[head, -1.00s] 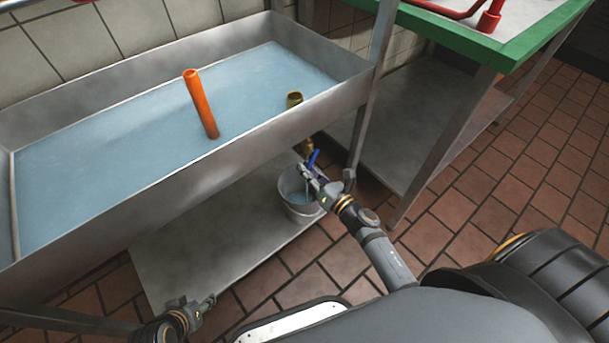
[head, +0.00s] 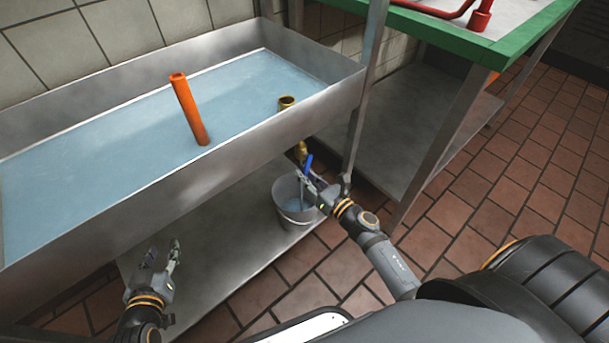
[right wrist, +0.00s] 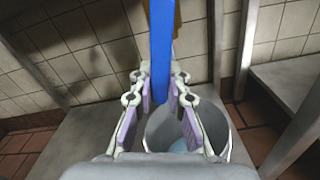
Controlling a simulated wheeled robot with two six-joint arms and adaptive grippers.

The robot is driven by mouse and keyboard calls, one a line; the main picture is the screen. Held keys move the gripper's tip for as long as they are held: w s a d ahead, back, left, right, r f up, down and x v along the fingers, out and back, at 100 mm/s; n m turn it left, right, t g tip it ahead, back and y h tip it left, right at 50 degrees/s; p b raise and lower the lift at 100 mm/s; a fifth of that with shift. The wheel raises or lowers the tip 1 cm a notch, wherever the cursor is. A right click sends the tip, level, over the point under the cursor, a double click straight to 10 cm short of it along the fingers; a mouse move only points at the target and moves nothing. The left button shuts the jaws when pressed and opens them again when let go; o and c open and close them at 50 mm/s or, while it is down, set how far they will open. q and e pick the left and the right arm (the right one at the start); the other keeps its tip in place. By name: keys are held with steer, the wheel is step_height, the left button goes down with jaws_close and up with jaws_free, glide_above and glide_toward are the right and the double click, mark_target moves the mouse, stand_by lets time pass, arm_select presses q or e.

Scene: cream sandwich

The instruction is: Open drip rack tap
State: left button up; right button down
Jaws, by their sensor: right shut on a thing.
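The brass tap (head: 300,151) hangs below the front wall of the metal drip rack (head: 200,176) in the head view. My right gripper (head: 307,177) is shut on the handle. In the right wrist view the blue handle (right wrist: 162,40) passes between the fingers. A grey bucket (head: 293,216) stands below the tap, partly hidden by my right gripper. A thin pale streak shows between tap and bucket. My left gripper (head: 162,254) is open and empty in front of the rack, over the lower shelf.
The lower metal shelf (head: 225,230) is bare beside the bucket. A green-edged table (head: 480,47) stands at the right.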

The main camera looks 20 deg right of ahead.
steer(key=shift+f, duration=0.1)
steer(key=c, duration=1.3)
jaws_free()
steer(key=v, duration=1.2)
